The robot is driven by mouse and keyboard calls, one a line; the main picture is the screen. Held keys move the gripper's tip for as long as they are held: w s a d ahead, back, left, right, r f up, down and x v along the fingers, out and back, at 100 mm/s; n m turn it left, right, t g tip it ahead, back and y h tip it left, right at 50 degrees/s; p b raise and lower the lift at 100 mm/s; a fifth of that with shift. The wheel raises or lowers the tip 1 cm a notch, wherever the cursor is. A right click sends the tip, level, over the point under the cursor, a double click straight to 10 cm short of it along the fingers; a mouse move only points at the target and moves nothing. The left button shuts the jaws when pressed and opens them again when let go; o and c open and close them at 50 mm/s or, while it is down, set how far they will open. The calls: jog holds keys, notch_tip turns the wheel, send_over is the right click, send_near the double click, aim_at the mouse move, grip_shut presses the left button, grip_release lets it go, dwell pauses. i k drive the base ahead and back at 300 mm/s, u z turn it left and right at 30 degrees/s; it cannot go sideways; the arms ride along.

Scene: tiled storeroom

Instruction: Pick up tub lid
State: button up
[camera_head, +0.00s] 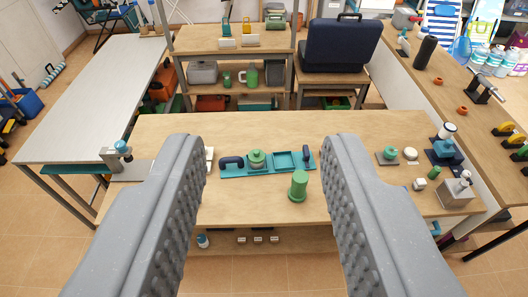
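A small round green tub with a knobbed lid (257,154) sits on a teal tray (233,172) near the middle of the wooden table. I take this knobbed top as the tub lid; another green knobbed piece (390,152) stands on a dark base at the table's right side. My gripper (262,142) is open, with its two grey ridged fingers wide apart and nothing between them. In the picture the fingers frame the tray and the tub from left and right. The gripper looks well above and short of the table.
A green cylinder (298,186) stands upright in front of the tray. A dark handle (231,162) is at the tray's left end. The table (200,122) is bare behind the tray.

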aim_at(256, 156)
jog(key=z, duration=0.05)
jog(key=i, duration=0.95)
jog(key=u, duration=2.15)
jog(key=k, duration=0.65)
jog(key=z, duration=2)
